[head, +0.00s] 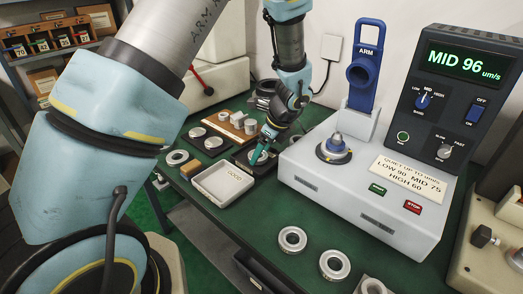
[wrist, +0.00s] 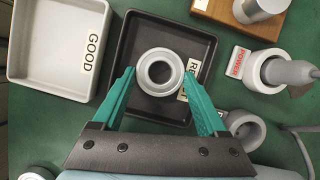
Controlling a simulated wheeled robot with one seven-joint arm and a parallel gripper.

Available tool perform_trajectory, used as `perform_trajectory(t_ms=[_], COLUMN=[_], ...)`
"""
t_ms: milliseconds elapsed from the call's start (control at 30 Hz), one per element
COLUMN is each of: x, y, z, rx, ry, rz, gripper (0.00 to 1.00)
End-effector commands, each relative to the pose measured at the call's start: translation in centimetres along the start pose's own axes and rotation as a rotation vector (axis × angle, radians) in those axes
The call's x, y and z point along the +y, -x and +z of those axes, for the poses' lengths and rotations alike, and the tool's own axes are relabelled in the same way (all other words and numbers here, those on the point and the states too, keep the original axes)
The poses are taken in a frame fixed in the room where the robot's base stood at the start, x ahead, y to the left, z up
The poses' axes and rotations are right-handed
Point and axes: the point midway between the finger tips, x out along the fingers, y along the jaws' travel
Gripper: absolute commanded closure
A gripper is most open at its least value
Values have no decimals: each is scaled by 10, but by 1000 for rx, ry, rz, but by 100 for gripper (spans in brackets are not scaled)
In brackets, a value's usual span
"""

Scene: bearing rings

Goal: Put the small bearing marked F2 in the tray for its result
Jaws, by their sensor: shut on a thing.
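My gripper (wrist: 160,73) has its two teal fingers shut on a small grey bearing ring (wrist: 143,72), over the black tray (wrist: 140,30). The tray's white label is partly hidden by the ring and a finger; "RE" shows. I cannot tell if the ring touches the tray floor. No F2 mark is readable on it. The white tray (wrist: 55,98), labelled GOOD, lies to the left and looks empty. In the head view my gripper (head: 262,156) is at the black tray (head: 238,160), behind the white tray (head: 210,189). The tester display (head: 464,63) reads MID 96 um/s.
A card (head: 409,180) reads LOW 90, MID 75, HIGH 60. The tester base (head: 330,205) stands right of the trays. Loose bearings (head: 293,250) lie at the front. In the wrist view, a wooden block (wrist: 215,12) and a white holder (wrist: 258,82) stand right of the black tray.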

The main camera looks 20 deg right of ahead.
Motion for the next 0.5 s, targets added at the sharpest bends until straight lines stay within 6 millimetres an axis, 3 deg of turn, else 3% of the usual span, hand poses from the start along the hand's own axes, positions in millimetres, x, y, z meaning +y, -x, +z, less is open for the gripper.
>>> perform_trajectory(t_ms=[267,300,500], x=[0,0,0], y=[-3,-2,-2], z=[-1,-1,0], rx=[0,0,0], ry=[1,1,1], rz=[-1,-1,-1], gripper=[100,20,0])
